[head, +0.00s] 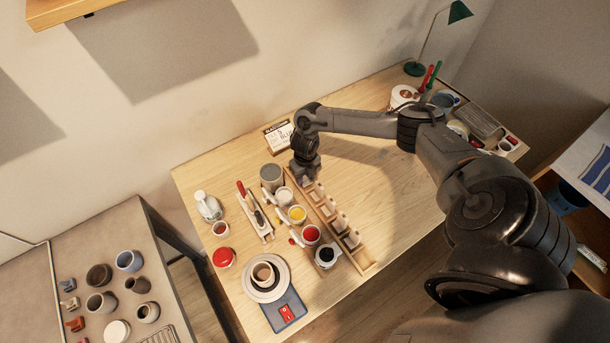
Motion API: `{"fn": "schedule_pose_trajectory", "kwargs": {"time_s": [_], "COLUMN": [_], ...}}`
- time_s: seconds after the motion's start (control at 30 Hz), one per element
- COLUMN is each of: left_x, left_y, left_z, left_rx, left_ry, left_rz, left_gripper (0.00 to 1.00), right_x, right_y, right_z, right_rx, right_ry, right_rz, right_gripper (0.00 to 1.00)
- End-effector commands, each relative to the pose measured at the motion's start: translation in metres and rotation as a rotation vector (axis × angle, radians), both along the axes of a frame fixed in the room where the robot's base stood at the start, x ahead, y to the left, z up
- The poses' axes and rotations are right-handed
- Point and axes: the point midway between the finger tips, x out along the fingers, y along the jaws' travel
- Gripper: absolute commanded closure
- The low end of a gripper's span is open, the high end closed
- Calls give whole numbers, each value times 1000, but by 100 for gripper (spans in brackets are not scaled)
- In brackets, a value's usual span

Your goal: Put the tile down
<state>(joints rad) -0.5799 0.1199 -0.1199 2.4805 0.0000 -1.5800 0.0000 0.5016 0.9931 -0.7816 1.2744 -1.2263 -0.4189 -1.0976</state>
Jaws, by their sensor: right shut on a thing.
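My right gripper (306,178) reaches down at the far end of a long wooden rack (366,268). It is shut on a small pale tile, which is mostly hidden beneath the fingers. I cannot tell whether the tile touches the rack. Several pale upright tiles (341,223) stand along the rack, running from the gripper toward the near end. My left gripper is not in view.
Left of the rack stand a grey canister (271,176) and jars of white, yellow (297,214), red (311,234) and black glaze. A sign card (280,136) stands behind the gripper. The table right of the rack (385,215) is clear.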

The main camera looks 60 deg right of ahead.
Motion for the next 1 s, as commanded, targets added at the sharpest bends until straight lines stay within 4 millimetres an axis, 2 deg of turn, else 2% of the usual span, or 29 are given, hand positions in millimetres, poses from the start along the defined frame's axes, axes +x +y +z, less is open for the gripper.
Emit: {"fn": "schedule_pose_trajectory", "kwargs": {"time_s": [0.37, 0.4, 0.57, 0.83, 1.0], "left_x": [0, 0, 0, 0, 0], "left_y": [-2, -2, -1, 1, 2], "left_z": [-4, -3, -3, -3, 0], "left_rx": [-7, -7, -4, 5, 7], "left_ry": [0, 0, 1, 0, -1], "left_rz": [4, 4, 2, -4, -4], "left_gripper": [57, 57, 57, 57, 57], "right_x": [0, 0, 0, 0, 1], "right_y": [0, 0, 0, 0, -1], "right_z": [-4, -4, -3, -2, 6], "right_rx": [0, 0, 0, 0, 0], "right_ry": [-1, -1, -1, -1, -2], "right_rz": [0, 0, 0, 0, 0], "right_gripper": [89, 55, 32, 32, 32]}}
